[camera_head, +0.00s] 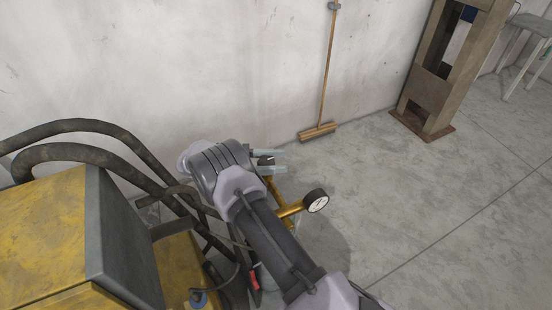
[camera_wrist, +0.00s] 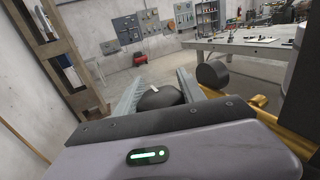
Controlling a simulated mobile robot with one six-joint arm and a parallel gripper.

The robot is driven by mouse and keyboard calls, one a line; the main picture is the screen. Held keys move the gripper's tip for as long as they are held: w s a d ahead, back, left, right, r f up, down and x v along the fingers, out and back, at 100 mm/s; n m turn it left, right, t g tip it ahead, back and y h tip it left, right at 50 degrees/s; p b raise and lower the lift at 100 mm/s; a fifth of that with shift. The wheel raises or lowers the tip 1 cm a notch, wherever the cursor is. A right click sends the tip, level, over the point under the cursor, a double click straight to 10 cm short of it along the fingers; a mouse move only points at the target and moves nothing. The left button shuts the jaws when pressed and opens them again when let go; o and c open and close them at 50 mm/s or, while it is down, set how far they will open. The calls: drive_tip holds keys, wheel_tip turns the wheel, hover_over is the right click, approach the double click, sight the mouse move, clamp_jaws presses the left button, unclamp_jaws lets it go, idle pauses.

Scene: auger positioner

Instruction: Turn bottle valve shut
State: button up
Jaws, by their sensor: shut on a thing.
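My gripper (camera_head: 275,161) is at the top of the brass valve fitting (camera_head: 289,210), its two pale fingers on either side of a black valve knob (camera_head: 265,160). In the wrist view the black knob (camera_wrist: 160,98), with a small white mark on top, sits between the fingers (camera_wrist: 158,88), and the gripper is shut on it. A round gauge (camera_head: 317,200) with a white face is on the brass fitting, and its black back (camera_wrist: 213,73) shows in the wrist view. The bottle is mostly hidden behind my arm.
A yellow machine (camera_head: 50,230) with thick dark hoses (camera_head: 90,130) stands close on the left. A broom (camera_head: 320,131) leans on the wall, and a rusty metal frame (camera_head: 436,80) stands at the back right. The floor to the right is clear. A workbench (camera_wrist: 250,47) shows in the wrist view.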

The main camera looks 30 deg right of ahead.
drive_tip(key=shift+s+m+g+y, duration=0.1)
drive_tip(key=shift+m+g+y, duration=0.2)
drive_tip(key=shift+m+g, duration=0.3)
drive_tip(key=o, duration=1.4)
drive_tip(key=shift+c, duration=0.2)
